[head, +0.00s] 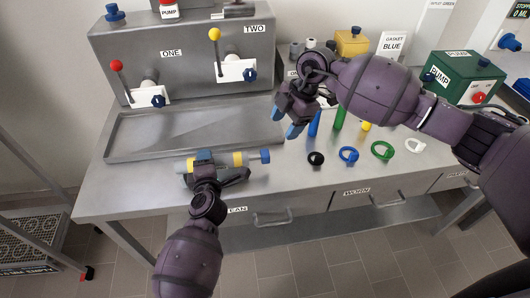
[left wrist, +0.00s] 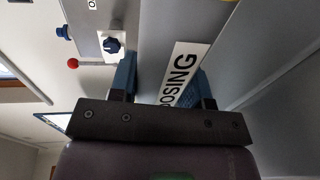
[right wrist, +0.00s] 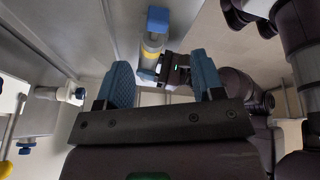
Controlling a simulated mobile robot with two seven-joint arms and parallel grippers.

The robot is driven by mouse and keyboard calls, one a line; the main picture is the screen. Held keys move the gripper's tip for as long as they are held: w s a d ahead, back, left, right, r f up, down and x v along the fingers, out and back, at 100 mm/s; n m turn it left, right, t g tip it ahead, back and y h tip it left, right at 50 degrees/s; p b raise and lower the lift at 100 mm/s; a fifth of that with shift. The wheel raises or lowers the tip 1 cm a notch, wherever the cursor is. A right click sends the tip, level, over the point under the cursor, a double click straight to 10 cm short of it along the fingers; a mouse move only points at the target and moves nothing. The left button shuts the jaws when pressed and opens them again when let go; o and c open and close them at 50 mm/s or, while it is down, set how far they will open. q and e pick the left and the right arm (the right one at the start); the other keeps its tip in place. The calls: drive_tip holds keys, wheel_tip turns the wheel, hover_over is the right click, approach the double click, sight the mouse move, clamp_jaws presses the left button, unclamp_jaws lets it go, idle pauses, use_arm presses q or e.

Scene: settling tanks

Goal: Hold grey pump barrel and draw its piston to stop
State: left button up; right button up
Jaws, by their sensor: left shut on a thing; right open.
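The grey pump (head: 222,160) lies on the bench's front left part, with yellow bands and a blue knob (head: 265,156) at its right end. My left gripper (head: 204,160) is shut around its barrel. In the left wrist view the grey barrel, with a label ending in "OSING" (left wrist: 180,73), lies between the blue fingers. My right gripper (head: 286,121) is open and empty, above and to the right of the knob. My left gripper hides part of the barrel.
A shallow tray (head: 190,133) lies behind the pump, before a grey tank housing (head: 185,50) with levers. A green pump box (head: 462,79) stands back right.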

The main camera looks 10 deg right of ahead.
sight(266, 152)
drive_tip(key=a+f+m, duration=0.1)
drive_tip(key=f, duration=0.2)
drive_tip(key=a+f+m, duration=0.1)
drive_tip(key=a+f, duration=0.1)
drive_tip(key=f, duration=0.2)
drive_tip(key=a+f+m, duration=0.2)
drive_tip(key=f, duration=0.1)
drive_tip(key=shift+a+f, duration=0.1)
drive_tip(key=shift+f, duration=0.3)
clamp_jaws()
drive_tip(key=d, duration=0.7)
drive_tip(key=shift+w+d, duration=0.1)
use_arm(q)
drive_tip(key=shift+a, duration=0.1)
use_arm(e)
drive_tip(key=shift+d, duration=0.2)
